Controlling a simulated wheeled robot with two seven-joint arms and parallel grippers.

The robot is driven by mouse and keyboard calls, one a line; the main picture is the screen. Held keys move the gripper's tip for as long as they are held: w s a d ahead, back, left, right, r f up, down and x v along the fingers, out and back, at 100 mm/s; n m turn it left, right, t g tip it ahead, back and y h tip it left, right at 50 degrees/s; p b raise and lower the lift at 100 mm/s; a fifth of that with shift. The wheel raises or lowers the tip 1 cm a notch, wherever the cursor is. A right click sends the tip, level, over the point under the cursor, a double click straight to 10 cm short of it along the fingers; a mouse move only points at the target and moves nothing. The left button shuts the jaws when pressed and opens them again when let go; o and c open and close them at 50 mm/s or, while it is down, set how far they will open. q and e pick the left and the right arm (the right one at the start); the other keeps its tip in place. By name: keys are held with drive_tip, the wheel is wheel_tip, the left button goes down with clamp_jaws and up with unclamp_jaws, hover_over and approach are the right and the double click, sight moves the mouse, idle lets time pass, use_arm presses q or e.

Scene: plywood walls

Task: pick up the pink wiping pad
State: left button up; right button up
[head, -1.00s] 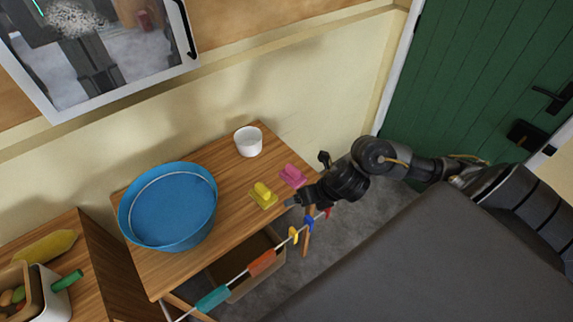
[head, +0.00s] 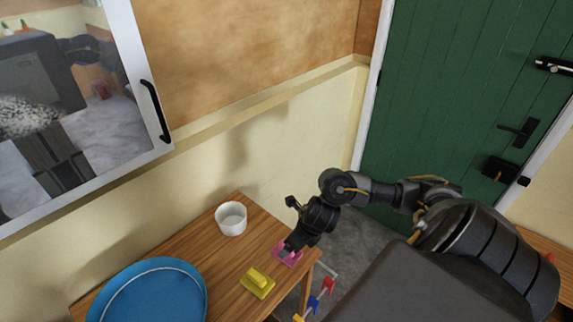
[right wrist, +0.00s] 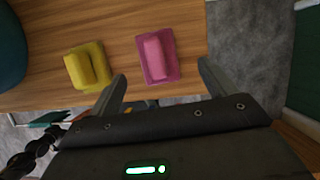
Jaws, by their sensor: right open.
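The pink wiping pad (head: 287,255) lies flat near the right end of the wooden table (head: 222,262), with its raised handle on top. My right gripper (head: 292,246) is over it in the head view and hides part of it. In the right wrist view the pink pad (right wrist: 157,56) lies ahead of and between the two spread fingers of my right gripper (right wrist: 161,80). The gripper is open and nothing is between its fingertips. My left gripper is not in view.
A yellow pad (head: 257,282) lies left of the pink one. A white cup (head: 231,218) stands at the table's back, and a blue basin (head: 150,295) is at the left. A green door (head: 470,100) is at right.

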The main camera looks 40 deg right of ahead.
sight(290, 261)
drive_tip(key=shift+x, duration=0.8)
drive_tip(key=shift+w+f, duration=0.2)
drive_tip(key=shift+w, duration=0.05)
drive_tip(key=shift+a+f, duration=0.15)
drive_tip(key=shift+f, duration=0.2)
drive_tip(key=x, duration=0.4)
drive_tip(key=shift+w+a+f, duration=0.15)
drive_tip(key=shift+w+f, duration=0.05)
drive_tip(key=shift+w, duration=0.1)
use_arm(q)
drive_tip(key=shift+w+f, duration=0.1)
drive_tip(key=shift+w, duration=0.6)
